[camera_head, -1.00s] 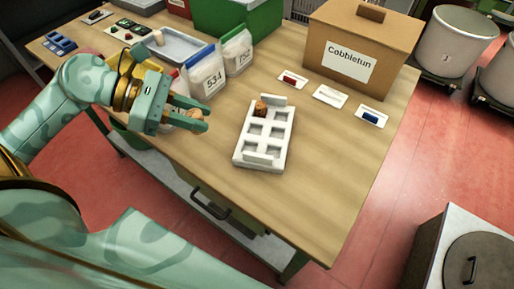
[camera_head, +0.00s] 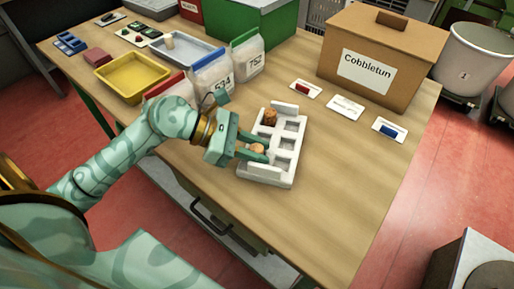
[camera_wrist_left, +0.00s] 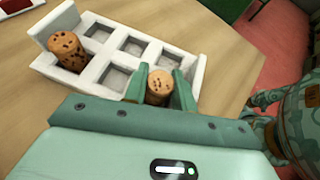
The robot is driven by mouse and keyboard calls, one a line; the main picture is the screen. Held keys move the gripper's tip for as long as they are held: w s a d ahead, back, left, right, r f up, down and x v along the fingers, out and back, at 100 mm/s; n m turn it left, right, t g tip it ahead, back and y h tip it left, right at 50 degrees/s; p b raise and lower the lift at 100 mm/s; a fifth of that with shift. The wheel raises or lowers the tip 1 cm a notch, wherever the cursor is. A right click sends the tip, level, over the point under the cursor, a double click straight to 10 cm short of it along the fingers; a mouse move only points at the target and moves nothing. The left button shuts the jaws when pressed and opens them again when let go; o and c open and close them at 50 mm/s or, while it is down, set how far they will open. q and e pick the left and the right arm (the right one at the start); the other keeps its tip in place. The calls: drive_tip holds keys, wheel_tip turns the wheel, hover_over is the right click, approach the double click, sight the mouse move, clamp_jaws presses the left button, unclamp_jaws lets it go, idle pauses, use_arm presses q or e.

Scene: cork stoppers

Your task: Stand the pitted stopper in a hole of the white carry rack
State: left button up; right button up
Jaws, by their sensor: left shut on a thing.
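The white carry rack (camera_head: 288,173) lies on the table, with two rows of square holes and a raised wall at each end. It also shows in the left wrist view (camera_wrist_left: 107,55). My left gripper (camera_head: 262,149) is shut on a light tan stopper with small dark pits on its top (camera_wrist_left: 159,84). It holds the stopper upright over the rack's end farther from the other cork; its lower part is hidden, so I cannot tell whether it is inside a hole. A darker, spotted cork (camera_wrist_left: 67,48) stands in a corner hole at the other end. My right gripper is out of view.
Bags marked 534 (camera_head: 212,75) and 752 (camera_head: 247,57) stand behind my left gripper, near a yellow tray (camera_head: 133,90). A Cobbletun box (camera_head: 400,50) and several small cards lie beyond the rack. The table right of the rack is clear.

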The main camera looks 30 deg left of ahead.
use_arm(q)
drive_tip(key=o, duration=0.6)
drive_tip(key=shift+f, duration=0.1)
drive_tip(key=shift+r, duration=0.25)
drive_tip(key=p+v, duration=0.2)
drive_tip(key=v, duration=1)
drive_tip(key=shift+s+p, duration=0.1)
drive_tip(key=shift+p, duration=0.2)
